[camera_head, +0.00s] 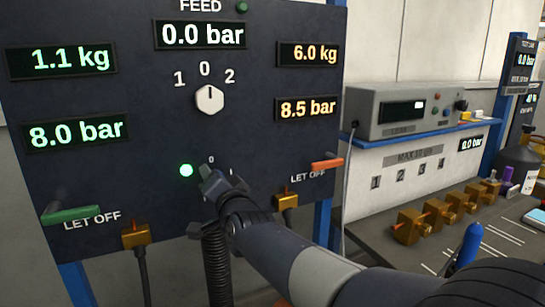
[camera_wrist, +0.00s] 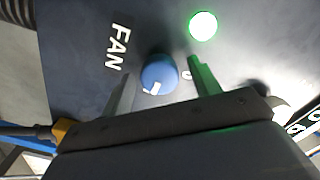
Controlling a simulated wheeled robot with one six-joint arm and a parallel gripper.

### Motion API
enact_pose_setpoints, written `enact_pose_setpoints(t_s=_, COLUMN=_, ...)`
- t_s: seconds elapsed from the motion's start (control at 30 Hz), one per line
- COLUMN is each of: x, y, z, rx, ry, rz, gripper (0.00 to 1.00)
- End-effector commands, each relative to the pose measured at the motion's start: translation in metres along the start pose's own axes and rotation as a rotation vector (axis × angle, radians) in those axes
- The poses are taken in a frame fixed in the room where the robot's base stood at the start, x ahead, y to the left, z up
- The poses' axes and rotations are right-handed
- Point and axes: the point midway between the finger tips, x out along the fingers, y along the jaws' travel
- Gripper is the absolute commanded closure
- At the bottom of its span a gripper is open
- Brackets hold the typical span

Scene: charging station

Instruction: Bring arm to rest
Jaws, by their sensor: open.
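My gripper (camera_head: 213,183) is in front of the dark control panel (camera_head: 150,85), low and near its middle, with my arm reaching in from the lower right. In the wrist view my gripper (camera_wrist: 162,78) is open, with one finger on each side of a blue knob (camera_wrist: 158,72) labelled FAN. Nothing shows as clamped; I cannot tell whether a finger touches the knob. The knob's white mark points to the lower left in that view. In the head view my gripper hides the knob. A green lamp (camera_head: 186,170) glows just left of my gripper.
The panel carries a white FEED knob (camera_head: 209,99), a green lever (camera_head: 70,214) and an orange lever (camera_head: 327,163). Brass fittings with hoses (camera_head: 136,236) stick out below. On the right, a bench (camera_head: 505,215) holds several brass blocks and a blue pen-like object (camera_head: 467,247) near my arm.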

Motion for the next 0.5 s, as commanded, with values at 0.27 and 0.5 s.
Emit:
enact_pose_setpoints(t_s=0.27, x=0.0, y=-0.0034, z=-0.0025, rx=-0.184, ry=-0.003, rz=0.002, gripper=0.41)
enact_pose_setpoints(t_s=0.5, x=0.0001, y=-0.0035, z=-0.0026, rx=-0.327, ry=-0.002, rz=0.002, gripper=0.41)
